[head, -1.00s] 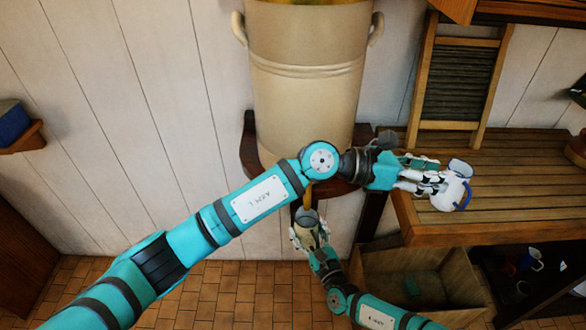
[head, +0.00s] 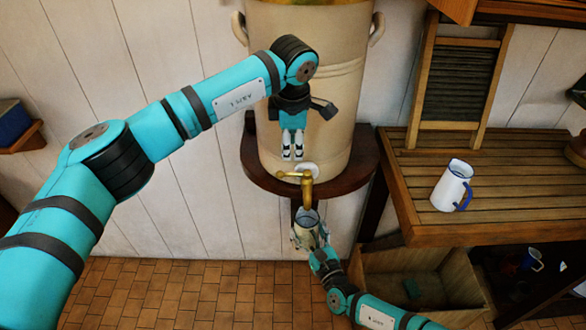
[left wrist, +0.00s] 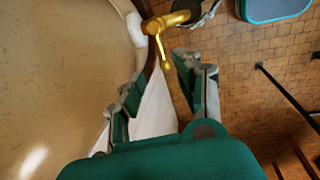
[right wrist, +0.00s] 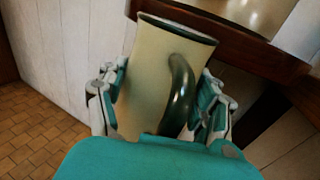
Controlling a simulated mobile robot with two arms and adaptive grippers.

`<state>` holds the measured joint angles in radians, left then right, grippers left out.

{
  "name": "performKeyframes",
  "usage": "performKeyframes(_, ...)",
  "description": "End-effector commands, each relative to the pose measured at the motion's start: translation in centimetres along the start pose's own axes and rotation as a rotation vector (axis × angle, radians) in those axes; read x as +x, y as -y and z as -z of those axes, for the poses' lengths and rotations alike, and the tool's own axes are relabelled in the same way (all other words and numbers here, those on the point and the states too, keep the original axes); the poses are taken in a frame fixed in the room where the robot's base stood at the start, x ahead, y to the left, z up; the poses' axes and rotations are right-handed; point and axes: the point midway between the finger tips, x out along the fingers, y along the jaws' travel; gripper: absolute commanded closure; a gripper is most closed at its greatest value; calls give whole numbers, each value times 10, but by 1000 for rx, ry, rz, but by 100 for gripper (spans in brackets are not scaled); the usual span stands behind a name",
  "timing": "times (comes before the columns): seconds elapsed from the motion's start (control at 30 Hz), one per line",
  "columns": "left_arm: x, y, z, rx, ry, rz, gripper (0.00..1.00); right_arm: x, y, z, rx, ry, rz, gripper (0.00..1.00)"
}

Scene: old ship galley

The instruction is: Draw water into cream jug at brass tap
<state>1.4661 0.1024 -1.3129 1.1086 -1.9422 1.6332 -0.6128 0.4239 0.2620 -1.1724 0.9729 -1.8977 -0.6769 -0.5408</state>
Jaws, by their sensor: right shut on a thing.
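The cream jug (head: 306,228) is upright under the brass tap (head: 307,188), with its dark-rimmed mouth just below the spout. My right gripper (head: 308,238) is shut around its body; the right wrist view shows the jug (right wrist: 145,75) with its dark green handle between the fingers. No water stream is visible, and I cannot tell whether the jug holds water. My left gripper (head: 292,152) is empty, in front of the large urn (head: 305,100) and just above the tap. In the left wrist view its fingers (left wrist: 165,95) are apart, with the tap (left wrist: 172,20) beyond them.
A white jug with a blue handle (head: 452,186) stands on the slatted wooden bench (head: 500,170) at right. A washboard (head: 460,85) leans behind it. A wooden crate (head: 410,262) sits below the bench. The tiled floor at left is clear.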

Motion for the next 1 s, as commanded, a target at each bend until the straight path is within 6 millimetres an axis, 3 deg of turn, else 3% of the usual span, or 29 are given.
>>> performKeyframes(0.3,66,2,-2,1,2,5,66,0,0,-1,0,2,0,76)
performKeyframes(0.5,91,1,-2,2,3,3,66,0,0,-1,0,2,0,76)
performKeyframes(0.9,100,1,-2,3,3,1,66,0,0,-1,0,2,0,76)
performKeyframes(1.0,100,1,-2,3,3,1,76,0,0,-1,0,2,0,76)
